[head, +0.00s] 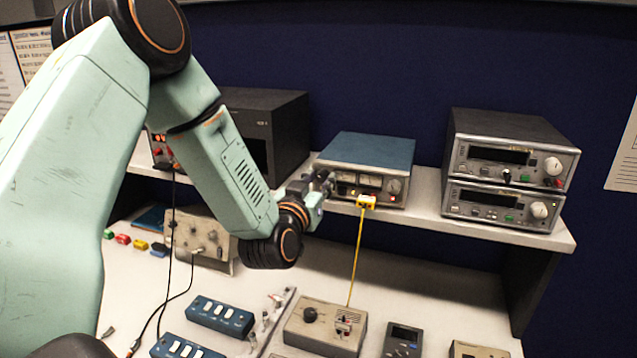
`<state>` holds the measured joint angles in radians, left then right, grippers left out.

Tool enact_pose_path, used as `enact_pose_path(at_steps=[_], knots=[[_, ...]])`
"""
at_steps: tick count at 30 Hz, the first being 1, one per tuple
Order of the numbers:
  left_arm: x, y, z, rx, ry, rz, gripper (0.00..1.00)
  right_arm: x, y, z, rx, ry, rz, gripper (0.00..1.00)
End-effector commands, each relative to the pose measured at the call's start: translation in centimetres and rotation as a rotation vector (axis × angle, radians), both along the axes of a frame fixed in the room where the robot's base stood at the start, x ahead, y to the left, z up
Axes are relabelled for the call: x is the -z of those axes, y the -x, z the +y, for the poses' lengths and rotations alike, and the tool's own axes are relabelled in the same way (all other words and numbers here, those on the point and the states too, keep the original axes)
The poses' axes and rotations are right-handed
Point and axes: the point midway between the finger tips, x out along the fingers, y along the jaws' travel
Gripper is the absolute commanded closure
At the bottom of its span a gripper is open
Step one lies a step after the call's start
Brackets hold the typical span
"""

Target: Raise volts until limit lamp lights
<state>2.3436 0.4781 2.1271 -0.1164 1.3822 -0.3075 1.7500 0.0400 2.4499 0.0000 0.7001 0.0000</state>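A power supply with a blue top (368,150) stands on the shelf, its front panel facing me. Its panel shows pale, lit-looking meter windows and a round knob (394,186) at the right end. I cannot tell which spot is the limit lamp or whether it is lit. My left gripper (324,184) is at the left end of this panel, seen from behind. The wrist hides its fingertips and that part of the panel, so contact and finger opening cannot be told. My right gripper is not in view.
A yellow plug (366,201) sits at the panel's lower edge; its yellow lead drops to a beige box (326,326) on the bench. Two stacked grey instruments (508,165) stand right, a dark unit (268,125) left. Blue switch boxes (220,316) lie on the bench.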

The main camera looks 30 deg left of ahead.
Motion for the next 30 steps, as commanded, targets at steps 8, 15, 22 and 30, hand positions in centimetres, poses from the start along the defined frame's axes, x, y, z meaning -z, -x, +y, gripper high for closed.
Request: enact_pose_path(at_steps=[8, 15, 22, 30], knots=[[0.2, 0.0, 0.0, 0.001, 0.001, 0.005, 0.54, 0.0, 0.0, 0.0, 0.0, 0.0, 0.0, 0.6], [0.2, 0.7, -0.2, 0.0, 0.002, 0.006, 0.54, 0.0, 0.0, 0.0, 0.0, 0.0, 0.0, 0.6], [0.2, 4.1, -1.0, 0.0, 0.006, 0.007, 0.54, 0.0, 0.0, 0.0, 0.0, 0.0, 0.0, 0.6], [0.1, 7.1, -1.7, 0.0, 0.003, 0.003, 0.54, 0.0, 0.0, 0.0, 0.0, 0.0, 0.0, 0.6]])
